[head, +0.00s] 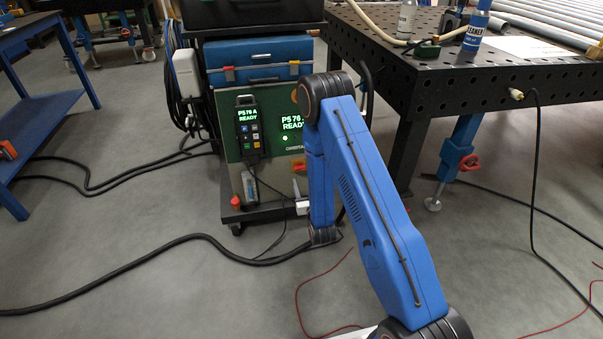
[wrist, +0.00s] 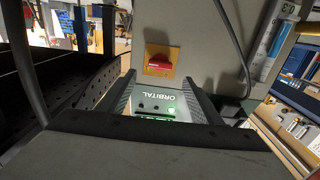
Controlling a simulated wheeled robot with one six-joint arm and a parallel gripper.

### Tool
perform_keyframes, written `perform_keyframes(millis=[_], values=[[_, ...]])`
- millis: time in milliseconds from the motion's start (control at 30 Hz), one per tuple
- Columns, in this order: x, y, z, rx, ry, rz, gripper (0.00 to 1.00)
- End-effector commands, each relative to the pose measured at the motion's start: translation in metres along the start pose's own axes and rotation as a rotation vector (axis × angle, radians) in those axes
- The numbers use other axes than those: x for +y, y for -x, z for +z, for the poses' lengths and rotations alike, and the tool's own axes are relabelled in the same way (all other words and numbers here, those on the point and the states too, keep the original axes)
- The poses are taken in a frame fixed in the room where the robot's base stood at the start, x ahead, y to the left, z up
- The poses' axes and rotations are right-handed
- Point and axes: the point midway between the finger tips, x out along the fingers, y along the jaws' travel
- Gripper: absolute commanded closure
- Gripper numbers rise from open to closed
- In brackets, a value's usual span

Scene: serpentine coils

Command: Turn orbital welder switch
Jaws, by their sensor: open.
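The orbital welder (head: 230,180) is a green-fronted cabinet with lit "READY" text, partly hidden by my blue arm in the head view. Its red switch (wrist: 159,64) sits on a yellow plate in the wrist view, where the "ORBITAL" lettering is upside down. The red handle lies roughly level across the plate. The switch also shows small in the head view (head: 299,166), at the left edge of my arm. My gripper (wrist: 160,88) is open and empty, its two dark fingers pointing at the welder face. The switch appears beyond the fingertips, apart from them.
A black perforated table (head: 450,62) with bottles stands to the right of the welder. A blue bench (head: 40,40) is at the left. Black cables (head: 130,243) and thin red wires lie on the grey floor. A handheld pendant (head: 249,128) hangs on the cabinet front.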

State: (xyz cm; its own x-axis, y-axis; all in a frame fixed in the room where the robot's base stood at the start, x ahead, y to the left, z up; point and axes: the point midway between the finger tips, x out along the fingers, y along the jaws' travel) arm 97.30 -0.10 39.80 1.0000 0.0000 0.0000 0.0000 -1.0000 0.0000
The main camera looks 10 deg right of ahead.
Motion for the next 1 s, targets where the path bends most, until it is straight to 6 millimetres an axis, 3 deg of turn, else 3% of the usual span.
perform_keyframes(millis=[200, 400, 600, 867, 900, 1000], values=[[0.000, -0.039, -0.001, 0.003, -0.001, 0.001, 0.41], [0.000, -0.064, 0.000, 0.001, -0.001, 0.000, 0.41], [0.000, -0.076, 0.000, 0.000, 0.000, 0.000, 0.41], [0.000, -0.077, 0.000, 0.000, 0.000, 0.000, 0.41], [0.000, -0.077, 0.000, 0.000, 0.000, 0.000, 0.43], [0.000, -0.077, 0.000, 0.000, 0.000, 0.000, 0.67]])
